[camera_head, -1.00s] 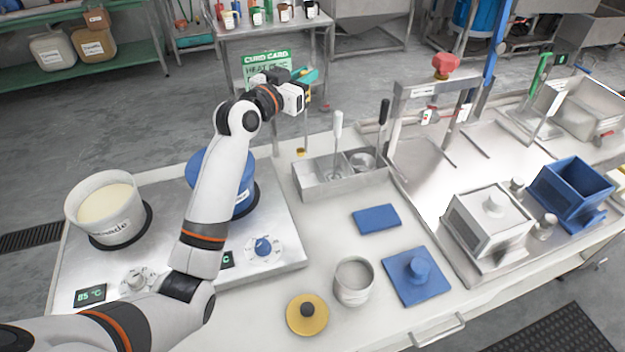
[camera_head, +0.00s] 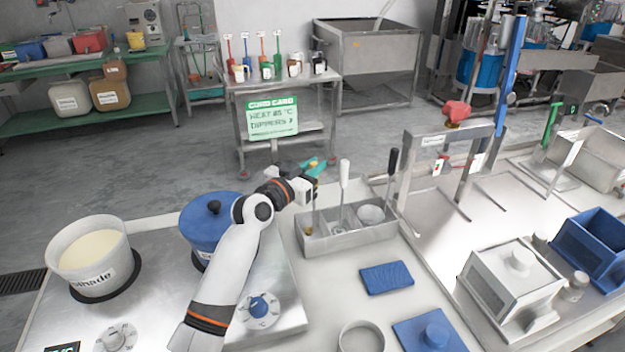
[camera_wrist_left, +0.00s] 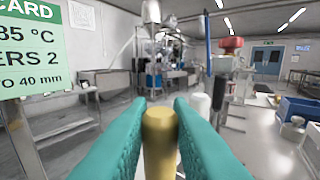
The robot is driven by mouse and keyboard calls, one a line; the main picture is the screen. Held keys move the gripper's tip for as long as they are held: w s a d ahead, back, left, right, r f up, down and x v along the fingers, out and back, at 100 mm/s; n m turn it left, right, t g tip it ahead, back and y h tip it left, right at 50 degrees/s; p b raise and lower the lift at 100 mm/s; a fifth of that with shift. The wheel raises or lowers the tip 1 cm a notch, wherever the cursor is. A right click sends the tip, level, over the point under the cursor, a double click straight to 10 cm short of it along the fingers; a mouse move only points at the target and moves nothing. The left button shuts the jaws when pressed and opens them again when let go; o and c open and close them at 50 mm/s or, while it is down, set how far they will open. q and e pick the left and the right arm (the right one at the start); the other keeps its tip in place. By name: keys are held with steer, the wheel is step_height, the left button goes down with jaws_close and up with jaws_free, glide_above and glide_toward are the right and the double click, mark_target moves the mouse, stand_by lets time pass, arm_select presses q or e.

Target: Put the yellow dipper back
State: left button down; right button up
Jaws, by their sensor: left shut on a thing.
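My left gripper (camera_head: 312,168), with teal fingers, is shut on the yellow dipper's handle. The handle's top (camera_wrist_left: 160,120) shows between the fingers in the left wrist view. In the head view the dipper (camera_head: 309,222) hangs upright below the fingers, its low end at the left compartment of the steel holder (camera_head: 355,240). I cannot tell whether it touches the bottom. A white-handled dipper (camera_head: 344,176) and a black-handled dipper (camera_head: 392,166) stand in the holder to the right. My right gripper is not in view.
A blue lidded pot (camera_head: 205,222) stands behind my left arm, and a white pot (camera_head: 88,255) is at the left. A blue pad (camera_head: 386,278) lies in front of the holder.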

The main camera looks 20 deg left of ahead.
arm_select(q)
step_height(320, 180, down, 3)
steer(key=shift+r, duration=0.15)
steer(key=c, duration=1.3)
jaws_free()
steer(key=b+v, duration=0.1)
steer(key=v, duration=1.1)
steer(key=shift+r+b, duration=0.1)
steer(key=shift+b, duration=0.2)
